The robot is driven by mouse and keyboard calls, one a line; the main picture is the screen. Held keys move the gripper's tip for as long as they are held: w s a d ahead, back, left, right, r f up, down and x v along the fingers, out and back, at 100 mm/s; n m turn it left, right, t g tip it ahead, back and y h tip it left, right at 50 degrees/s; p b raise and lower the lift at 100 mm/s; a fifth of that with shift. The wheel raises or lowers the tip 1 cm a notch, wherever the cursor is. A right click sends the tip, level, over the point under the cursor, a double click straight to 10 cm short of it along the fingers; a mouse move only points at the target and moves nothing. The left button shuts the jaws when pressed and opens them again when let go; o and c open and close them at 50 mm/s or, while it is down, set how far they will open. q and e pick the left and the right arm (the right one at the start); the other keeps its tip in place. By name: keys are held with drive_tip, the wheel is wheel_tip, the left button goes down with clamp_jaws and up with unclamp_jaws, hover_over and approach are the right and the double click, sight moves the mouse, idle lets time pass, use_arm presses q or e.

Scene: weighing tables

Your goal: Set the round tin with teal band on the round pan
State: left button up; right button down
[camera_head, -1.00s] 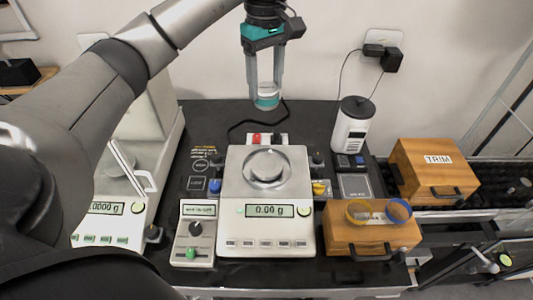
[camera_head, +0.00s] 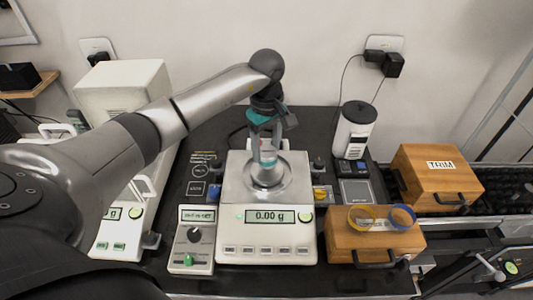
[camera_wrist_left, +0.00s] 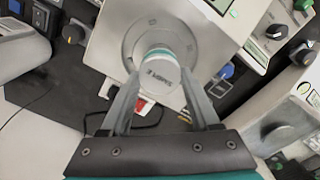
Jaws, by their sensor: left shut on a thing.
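My left gripper (camera_head: 266,155) is shut on the round tin with teal band (camera_wrist_left: 160,68), which has a pale lid with dark lettering. In the head view the tin (camera_head: 267,158) is upright just above or at the round pan (camera_head: 284,182); I cannot tell if it touches. The pan is the metal disc on top of the scale, whose display reads 0.00 g. In the wrist view the tin sits between the two fingers, with the pan (camera_wrist_left: 130,38) behind it. The fingers hide part of the tin. My right gripper is not in view.
A small control box (camera_head: 193,240) with knobs stands left of the scale (camera_head: 264,247). A wooden box (camera_head: 372,244) with yellow and blue rings stands right. A wooden TRIM box (camera_head: 437,178), a white canister (camera_head: 353,131) and a larger balance (camera_head: 124,90) stand around.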

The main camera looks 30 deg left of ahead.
use_arm(q)
wheel_tip(320, 180, down, 2)
drive_tip(key=shift+f, duration=0.25)
drive_tip(key=shift+f, duration=0.15)
drive_tip(key=o, duration=1.4)
